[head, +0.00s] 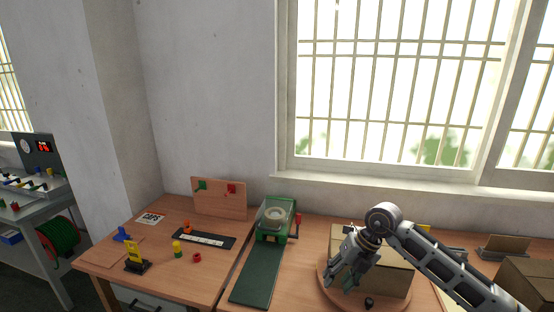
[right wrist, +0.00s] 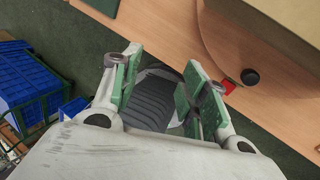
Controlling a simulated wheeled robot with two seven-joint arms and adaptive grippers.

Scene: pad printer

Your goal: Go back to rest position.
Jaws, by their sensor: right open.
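My right gripper (head: 342,281) is at the right of the head view, in front of a cardboard box (head: 398,278) that stands on a round wooden board. In the right wrist view my right gripper (right wrist: 160,90) has its two green-padded fingers apart with nothing between them. A dark ribbed shape shows below, between the fingers. My left gripper is not in view.
A green machine (head: 274,218) with a dark green mat (head: 257,276) stands left of the box. Blue crates (right wrist: 25,80) stand left in the wrist view.

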